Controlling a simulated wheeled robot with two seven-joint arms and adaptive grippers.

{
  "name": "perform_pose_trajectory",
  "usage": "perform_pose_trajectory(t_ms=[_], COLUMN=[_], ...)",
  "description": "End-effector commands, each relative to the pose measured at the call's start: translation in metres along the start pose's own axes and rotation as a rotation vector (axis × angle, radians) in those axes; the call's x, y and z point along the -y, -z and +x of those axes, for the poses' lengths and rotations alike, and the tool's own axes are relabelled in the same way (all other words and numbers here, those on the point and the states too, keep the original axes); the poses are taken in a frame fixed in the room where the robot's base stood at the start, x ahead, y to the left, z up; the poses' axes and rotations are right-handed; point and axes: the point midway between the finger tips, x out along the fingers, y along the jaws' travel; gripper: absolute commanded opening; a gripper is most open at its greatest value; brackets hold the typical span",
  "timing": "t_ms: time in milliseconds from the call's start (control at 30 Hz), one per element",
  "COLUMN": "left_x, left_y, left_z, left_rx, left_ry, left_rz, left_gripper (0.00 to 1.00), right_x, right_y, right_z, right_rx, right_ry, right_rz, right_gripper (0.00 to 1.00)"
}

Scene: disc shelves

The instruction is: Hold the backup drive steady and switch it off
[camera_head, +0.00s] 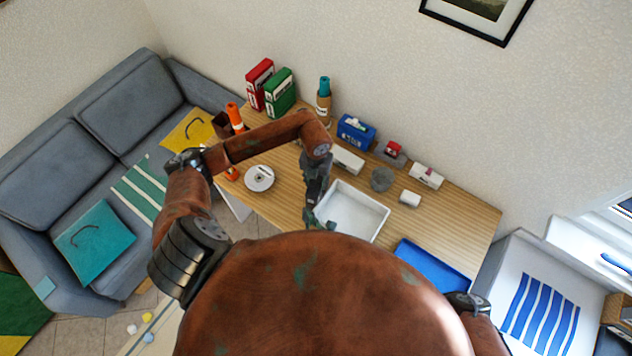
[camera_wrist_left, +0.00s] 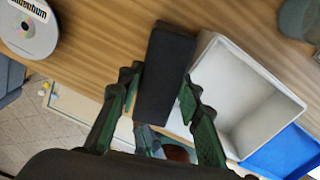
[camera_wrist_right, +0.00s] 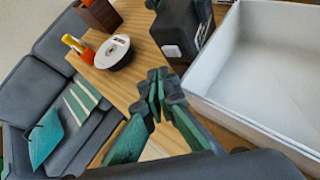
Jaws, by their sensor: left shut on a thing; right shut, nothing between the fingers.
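The backup drive, a black box, stands in my left gripper (camera_wrist_left: 160,92), whose fingers close on its two sides in the left wrist view. There I see the drive (camera_wrist_left: 166,60) at the table's front edge, beside the white tray. In the right wrist view the drive (camera_wrist_right: 178,28) shows a small pale patch (camera_wrist_right: 172,51) low on its face; I cannot tell whether this is the switch. My right gripper (camera_wrist_right: 162,82) is shut and empty, its tips close in front of the drive. In the head view the left gripper (camera_head: 316,183) hides most of the drive.
The white tray (camera_head: 384,232) stands right of the drive, and a blue tray (camera_head: 433,263) lies farther right. A disc (camera_head: 260,178) lies to the left. Small boxes, a grey cup (camera_head: 382,179) and binders (camera_head: 280,92) stand along the back. Bare wood lies behind the drive.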

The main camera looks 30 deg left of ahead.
Motion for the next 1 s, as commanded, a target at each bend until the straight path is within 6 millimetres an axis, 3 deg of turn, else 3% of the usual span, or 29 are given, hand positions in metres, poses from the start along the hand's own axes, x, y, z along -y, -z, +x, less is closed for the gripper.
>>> perform_pose_trajectory(t_ms=[500, 733, 767, 1000], left_x=[0.0, 0.0, 0.0, 0.0], left_y=[-0.001, -0.001, -0.001, -0.001], left_z=[0.0, 0.0, 0.0, 0.0], left_rx=[0.001, 0.001, 0.001, 0.001], left_ry=[0.0, 0.0, 0.0, 0.0], left_rz=[-0.001, -0.001, -0.001, 0.0], left_gripper=[0.0, 0.0, 0.33, 0.5], right_x=[-0.025, -0.025, -0.025, -0.025], right_y=[0.025, 0.025, 0.025, 0.025], right_z=[-0.034, -0.035, -0.035, -0.035], right_rx=[-0.002, 0.0, 0.0, 0.0], right_ry=[-0.001, 0.0, 0.0, 0.0], right_rz=[0.002, 0.0, 0.0, 0.0], right_gripper=[0.0, 0.0, 0.0, 0.0])
